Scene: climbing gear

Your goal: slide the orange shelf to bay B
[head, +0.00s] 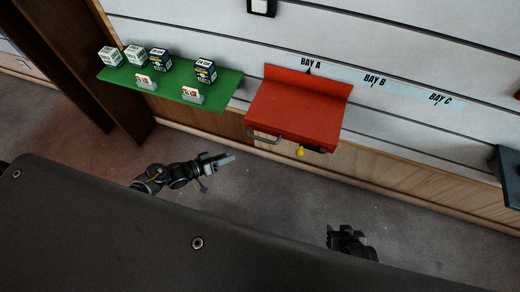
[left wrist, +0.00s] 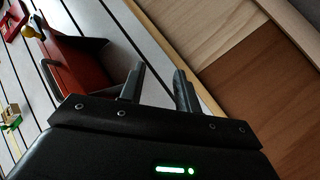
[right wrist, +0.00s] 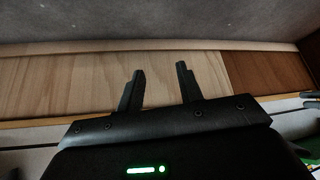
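The orange-red shelf (head: 298,112) hangs on the slatted wall under the BAY A label (head: 310,63). A metal handle (head: 263,136) and a yellow knob (head: 300,151) are at its front edge. The BAY B label (head: 374,80) is to the right of the shelf. My left gripper (head: 228,159) is in front of and below the shelf, apart from it. In the left wrist view its fingers (left wrist: 160,88) are spread and empty, with the shelf (left wrist: 80,65) beyond. My right gripper (head: 345,238) is low at the right, away from the shelf; its fingers (right wrist: 157,85) are spread and empty.
A green shelf (head: 215,97) with several small boxes is left of the orange shelf. The BAY C label (head: 440,99) is further right. A dark object (head: 508,170) sticks out at the right edge. The wall between them is clear.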

